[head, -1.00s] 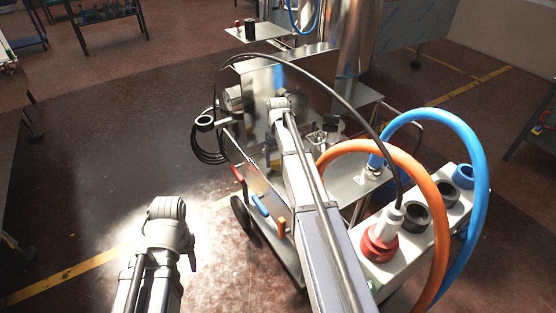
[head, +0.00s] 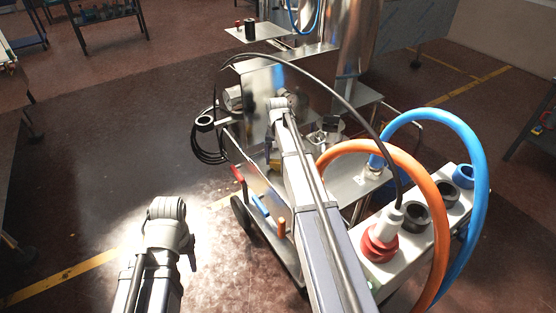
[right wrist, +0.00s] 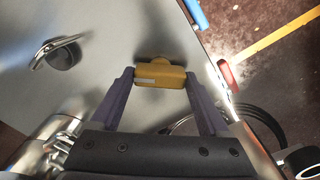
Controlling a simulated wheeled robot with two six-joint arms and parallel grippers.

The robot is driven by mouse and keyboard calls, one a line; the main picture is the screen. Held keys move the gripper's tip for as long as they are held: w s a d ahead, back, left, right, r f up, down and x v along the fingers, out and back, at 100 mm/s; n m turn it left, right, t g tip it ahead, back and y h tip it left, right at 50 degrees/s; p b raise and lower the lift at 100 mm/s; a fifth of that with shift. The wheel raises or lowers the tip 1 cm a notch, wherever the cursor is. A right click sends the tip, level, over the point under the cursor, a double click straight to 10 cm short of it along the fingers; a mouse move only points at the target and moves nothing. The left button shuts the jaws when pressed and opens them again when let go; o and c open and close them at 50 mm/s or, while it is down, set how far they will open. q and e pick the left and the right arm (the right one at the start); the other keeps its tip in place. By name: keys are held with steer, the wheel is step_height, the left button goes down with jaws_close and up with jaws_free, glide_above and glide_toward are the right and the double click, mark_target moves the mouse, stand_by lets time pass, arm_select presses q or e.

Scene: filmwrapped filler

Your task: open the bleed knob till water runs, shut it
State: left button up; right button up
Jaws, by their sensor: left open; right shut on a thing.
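The brass-yellow knob (right wrist: 160,75) stands out from a grey metal panel (right wrist: 105,110) in the right wrist view. A small pale label shows on it. My right gripper (right wrist: 160,80) has one finger on each side of the knob and is shut on it. In the head view my right arm reaches over the cart, and its fingers are mostly hidden there. My left gripper (head: 168,215) is at the lower left, over bare floor and away from the cart. Its fingers hardly show; it is open and holds nothing visible. No running water can be made out.
A metal lever on a black hub (right wrist: 62,54) sits left of the knob. A red handle (head: 238,174) and blue handle (head: 260,205) are on the cart's side. Orange (head: 437,190) and blue (head: 478,170) hoses arch at right.

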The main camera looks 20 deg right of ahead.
mark_target(278, 161)
steer(key=o, duration=1.2)
steer(key=shift+o, duration=0.2)
step_height(278, 161, up, 8)
steer(key=p, duration=0.8)
steer(key=shift+f, duration=0.15)
steer(key=shift+a, duration=0.1)
